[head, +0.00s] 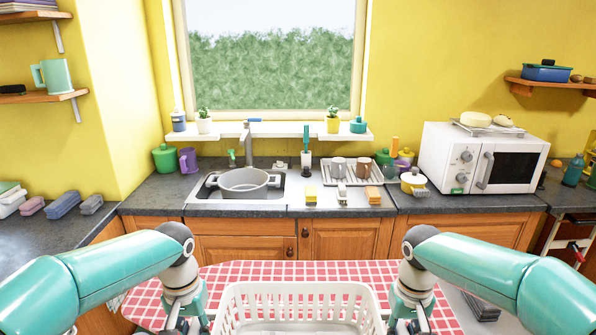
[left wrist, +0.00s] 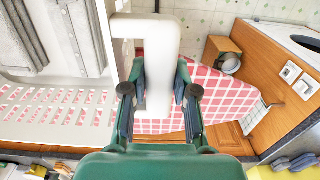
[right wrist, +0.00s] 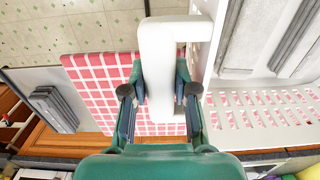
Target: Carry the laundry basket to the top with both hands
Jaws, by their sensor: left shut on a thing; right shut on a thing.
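The white laundry basket (head: 300,292) is at the bottom middle of the head view, in front of or over the red-and-white checked top (head: 230,272); I cannot tell whether it touches it. Its slotted wall also shows in the left wrist view (left wrist: 50,128) and the right wrist view (right wrist: 262,95). My left gripper (left wrist: 159,88) is shut on the basket's white left handle (left wrist: 158,50). My right gripper (right wrist: 161,88) is shut on the white right handle (right wrist: 165,50). Grey folded items (left wrist: 85,35) lie inside the basket.
Behind the checked top runs a grey counter with a sink holding a pot (head: 243,183), a dish rack (head: 350,170) and a white microwave (head: 483,158). A stack of grey items (right wrist: 52,108) lies beside the checked top on the right side.

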